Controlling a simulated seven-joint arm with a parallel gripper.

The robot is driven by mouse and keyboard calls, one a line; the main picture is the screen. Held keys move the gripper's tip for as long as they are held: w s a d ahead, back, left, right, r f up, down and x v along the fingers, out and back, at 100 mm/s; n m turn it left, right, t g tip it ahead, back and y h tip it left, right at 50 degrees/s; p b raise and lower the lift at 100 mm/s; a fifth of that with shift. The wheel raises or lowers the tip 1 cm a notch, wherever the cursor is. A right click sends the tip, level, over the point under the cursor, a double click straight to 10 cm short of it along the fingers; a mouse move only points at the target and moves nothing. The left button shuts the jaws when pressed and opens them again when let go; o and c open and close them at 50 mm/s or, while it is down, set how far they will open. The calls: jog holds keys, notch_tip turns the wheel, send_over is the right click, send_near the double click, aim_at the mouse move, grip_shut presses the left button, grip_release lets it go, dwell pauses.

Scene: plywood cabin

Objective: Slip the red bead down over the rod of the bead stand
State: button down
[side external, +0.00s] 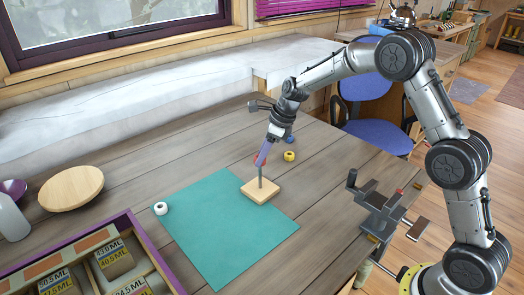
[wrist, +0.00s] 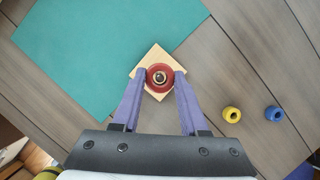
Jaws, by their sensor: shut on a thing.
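The wrist view shows corners of the base (wrist: 153,57) below the bead. My gripper (wrist: 160,80) has purple fingers shut on the red bead (wrist: 160,69), one at each side. In the side view my gripper (side external: 263,155) is above the stand, with a little of the red bead showing at the rod's top. From above, the rod's end shows within the bead's hole. I cannot tell if the bead is around the rod or just above it.
The green mat (side external: 205,236) is mostly clear, with a white bead (side external: 160,208) at its left edge. A yellow bead (side external: 289,156) and a blue bead (side external: 290,139) lie behind the stand. A divided box (side external: 150,252), a round wooden plate (side external: 71,188) and a vise (side external: 380,212) stand farther off.

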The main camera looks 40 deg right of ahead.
jog(key=shift+f, duration=0.15)
jog(key=shift+c, duration=1.8)
grip_release()
jog(key=v, duration=1.4)
jog(key=shift+f, duration=0.1)
